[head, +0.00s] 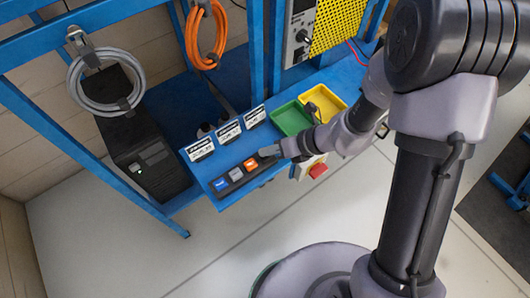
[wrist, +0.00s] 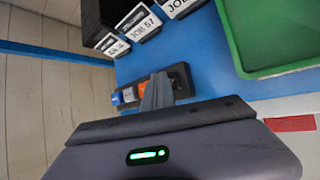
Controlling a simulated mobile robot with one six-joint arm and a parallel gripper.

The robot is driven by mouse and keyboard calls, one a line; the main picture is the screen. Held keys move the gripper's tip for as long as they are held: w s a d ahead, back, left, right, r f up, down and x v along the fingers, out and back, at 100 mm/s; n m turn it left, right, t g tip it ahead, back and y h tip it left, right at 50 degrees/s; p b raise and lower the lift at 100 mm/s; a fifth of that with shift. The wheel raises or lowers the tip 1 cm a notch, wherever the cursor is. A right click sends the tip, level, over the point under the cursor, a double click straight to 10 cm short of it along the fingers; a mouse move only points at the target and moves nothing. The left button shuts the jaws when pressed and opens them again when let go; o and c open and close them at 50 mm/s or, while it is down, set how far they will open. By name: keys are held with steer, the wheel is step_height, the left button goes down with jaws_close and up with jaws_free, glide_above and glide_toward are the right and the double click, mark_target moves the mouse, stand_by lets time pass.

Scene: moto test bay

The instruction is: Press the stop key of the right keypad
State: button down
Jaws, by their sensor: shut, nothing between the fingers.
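One dark keypad (head: 228,189) lies on the blue bench shelf near its front edge; I see no second keypad. It carries a blue key (head: 218,183), a grey key (head: 236,174) and an orange key (head: 250,164). The key labels are too small to read, so I cannot tell which is stop. My gripper (head: 266,152) is shut and empty over the right end of the keypad, just right of the orange key. In the wrist view the closed fingertips (wrist: 157,88) cover part of the keypad beside the orange key (wrist: 143,88). I cannot tell whether they touch it.
Several job placards (head: 228,131) stand behind the keypad. A green tray (head: 291,118) and a yellow tray (head: 325,102) are to the right. A black cabinet (head: 150,150) stands at left.

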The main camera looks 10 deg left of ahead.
steer(key=shift+r+p, duration=0.75)
steer(key=shift+r, duration=0.1)
step_height(320, 180, up, 5)
steer(key=p, duration=0.4)
stand_by(0.4)
